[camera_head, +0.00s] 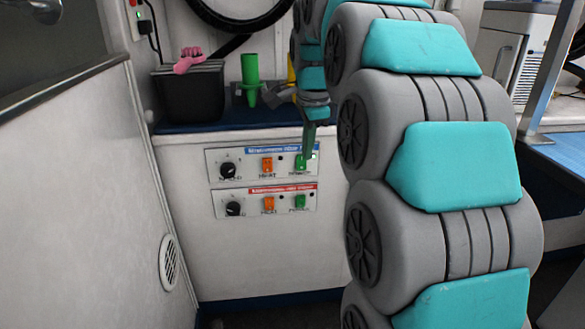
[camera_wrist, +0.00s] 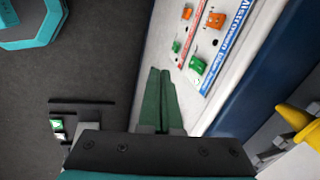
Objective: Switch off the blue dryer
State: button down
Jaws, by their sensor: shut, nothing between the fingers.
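The blue-labelled dryer panel (camera_head: 213,156) is the upper of two panels on the white cabinet front. It has a black knob (camera_head: 228,170), an orange switch (camera_head: 267,165) and a green switch (camera_head: 300,163) at its right. My gripper (camera_head: 309,154) is shut and empty, pointing down in front of the panel's right end, close to the green switch. In the wrist view the shut green fingers (camera_wrist: 161,72) are beside the blue-labelled panel (camera_wrist: 222,55), with its green switch (camera_wrist: 197,65) just right of the tips. I cannot tell whether they touch it.
The red-labelled panel (camera_head: 240,204) lies just below, with its own knob, orange switch and green switch (camera_head: 300,201). A black bin (camera_head: 190,95), a green cone (camera_head: 250,72) and a yellow item (camera_wrist: 293,117) stand on the ledge above. Floor space in front looks clear.

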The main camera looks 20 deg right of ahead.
aim_at(302, 162)
jog(key=shift+w+d+r+m, duration=0.55)
jog(key=shift+w+r+m, duration=0.15)
jog(key=shift+w+m, duration=0.25)
jog(key=shift+w+d+f, duration=0.3)
jog(key=shift+w+f, duration=0.8)
jog(key=shift+f, duration=0.6)
jog(key=shift+w+d+f, duration=0.35)
jog(key=shift+w+f, duration=0.8)
jog(key=shift+f, duration=0.55)
jog(key=shift+w+d+f, duration=0.3)
jog(key=shift+w+f, duration=0.8)
jog(key=shift+f, duration=0.6)
jog(key=shift+f, duration=0.1)
jog(key=shift+f+t+b, duration=0.2)
jog(key=shift+t+b, duration=0.2)
jog(key=shift+b, duration=0.3)
jog(key=shift+w+r, duration=0.2)
jog(key=shift+r, duration=0.15)
jog(key=shift+r+p, duration=0.4)
jog(key=shift+r, duration=0.4)
